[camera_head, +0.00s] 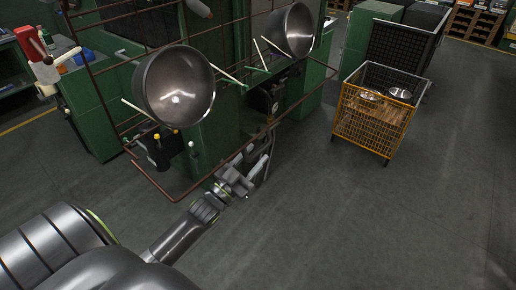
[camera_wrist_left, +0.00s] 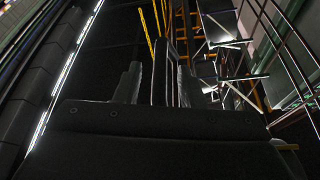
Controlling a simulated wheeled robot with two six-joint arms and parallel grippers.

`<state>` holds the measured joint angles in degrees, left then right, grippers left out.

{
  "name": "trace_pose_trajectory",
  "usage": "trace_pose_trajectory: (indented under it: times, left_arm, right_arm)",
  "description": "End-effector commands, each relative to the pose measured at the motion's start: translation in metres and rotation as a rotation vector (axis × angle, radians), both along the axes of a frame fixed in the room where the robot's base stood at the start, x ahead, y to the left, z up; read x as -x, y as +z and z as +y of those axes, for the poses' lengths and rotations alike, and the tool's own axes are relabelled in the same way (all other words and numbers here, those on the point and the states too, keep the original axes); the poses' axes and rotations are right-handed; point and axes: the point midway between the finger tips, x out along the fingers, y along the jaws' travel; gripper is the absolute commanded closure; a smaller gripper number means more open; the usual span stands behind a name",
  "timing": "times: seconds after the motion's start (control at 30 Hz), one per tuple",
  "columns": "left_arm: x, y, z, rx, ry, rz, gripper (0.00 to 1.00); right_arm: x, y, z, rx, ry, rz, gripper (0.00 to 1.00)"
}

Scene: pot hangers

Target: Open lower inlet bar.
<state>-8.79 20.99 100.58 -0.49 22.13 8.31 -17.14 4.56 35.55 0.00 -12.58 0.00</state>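The lower inlet bar appears to be the thin reddish-brown rail (camera_head: 205,178) running low along the front of the green machine. My left gripper (camera_head: 258,168) is beside this rail, on its floor side, close to it in the head view. I cannot tell if they touch. In the left wrist view the two fingers of my left gripper (camera_wrist_left: 159,85) stand apart, with no clearly held thing between them. Thin bars (camera_wrist_left: 287,60) cross the right side of that view. My right gripper is out of view.
Two round metal pots (camera_head: 178,88) (camera_head: 290,30) hang on the machine. An orange wire cart (camera_head: 372,125) with pots in it stands to the right, by a dark mesh bin (camera_head: 400,50). The floor (camera_head: 330,220) in front is clear.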

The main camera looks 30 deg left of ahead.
Motion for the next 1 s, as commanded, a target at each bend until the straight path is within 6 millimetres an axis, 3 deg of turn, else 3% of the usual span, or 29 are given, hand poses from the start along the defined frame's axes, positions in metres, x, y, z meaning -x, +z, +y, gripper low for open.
trace_pose_trajectory:
  times: [0.2,0.5,0.8,1.0]
  left_arm:
    - [-0.018,0.007,-0.003,0.001,0.000,0.001,0.64]
    - [-0.019,0.007,-0.003,0.000,0.000,0.001,0.64]
    - [-0.019,0.007,-0.003,0.000,0.000,0.001,1.00]
    - [-0.019,0.007,-0.003,0.000,0.000,0.001,1.00]
  right_arm:
    - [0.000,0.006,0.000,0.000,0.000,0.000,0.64]
    - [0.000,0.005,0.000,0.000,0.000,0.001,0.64]
    - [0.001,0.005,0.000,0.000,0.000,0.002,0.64]
    - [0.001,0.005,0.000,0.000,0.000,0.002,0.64]
